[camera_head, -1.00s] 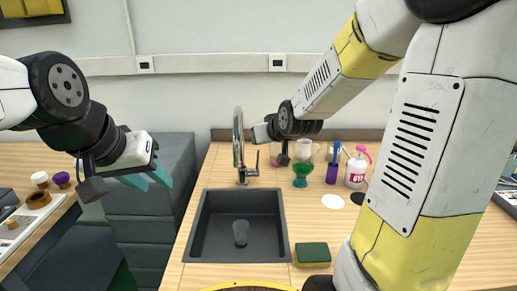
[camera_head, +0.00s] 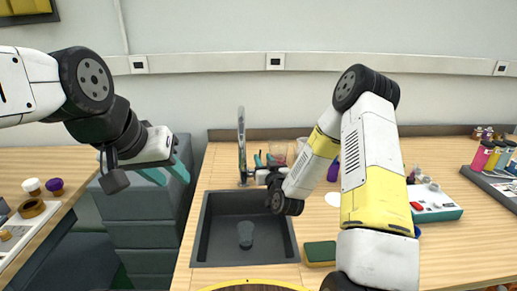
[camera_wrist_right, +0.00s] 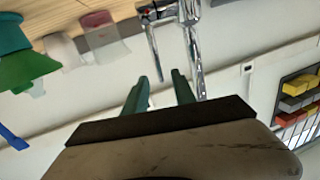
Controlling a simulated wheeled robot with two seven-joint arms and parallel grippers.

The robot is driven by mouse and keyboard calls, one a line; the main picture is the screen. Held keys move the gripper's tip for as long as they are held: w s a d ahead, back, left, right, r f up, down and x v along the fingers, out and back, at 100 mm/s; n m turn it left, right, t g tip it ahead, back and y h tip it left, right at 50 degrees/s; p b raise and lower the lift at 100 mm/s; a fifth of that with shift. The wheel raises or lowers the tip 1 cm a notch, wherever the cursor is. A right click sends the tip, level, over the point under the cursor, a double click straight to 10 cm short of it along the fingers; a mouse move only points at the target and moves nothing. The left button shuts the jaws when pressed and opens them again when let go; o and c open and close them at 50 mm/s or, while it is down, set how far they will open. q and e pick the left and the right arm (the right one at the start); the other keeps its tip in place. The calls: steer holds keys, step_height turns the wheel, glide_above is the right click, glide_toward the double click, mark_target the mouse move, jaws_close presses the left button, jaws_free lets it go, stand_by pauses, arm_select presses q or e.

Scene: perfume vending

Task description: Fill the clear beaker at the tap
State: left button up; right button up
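The clear beaker (camera_head: 246,234) stands inside the dark sink (camera_head: 200,236), below the tap. The chrome tap (camera_head: 241,140) rises behind the sink; it also shows at the top of the right wrist view (camera_wrist_right: 193,50). My right gripper (camera_head: 265,160) is just right of the tap, apart from the beaker. In the right wrist view its two teal fingers (camera_wrist_right: 160,88) are apart with nothing between them, and the tap lies beyond their tips. My left gripper (camera_head: 167,174) is open and empty over the grey drawers, left of the sink. No water stream is visible.
A green and yellow sponge (camera_head: 320,252) lies right of the sink. Cups and a green vessel (camera_wrist_right: 25,65) stand near the tap, partly hidden by my right arm in the head view. A white-and-teal tray (camera_head: 432,204) and bottles (camera_head: 490,155) stand at right.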

mark_target(260, 153)
steer(key=w, duration=0.2)
steer(key=w+a, duration=0.1)
steer(key=w, duration=0.4)
steer(key=shift+w+a, duration=0.25)
steer(key=shift+w, duration=0.05)
steer(key=shift+c, duration=0.2)
jaws_close()
stand_by(1.0)
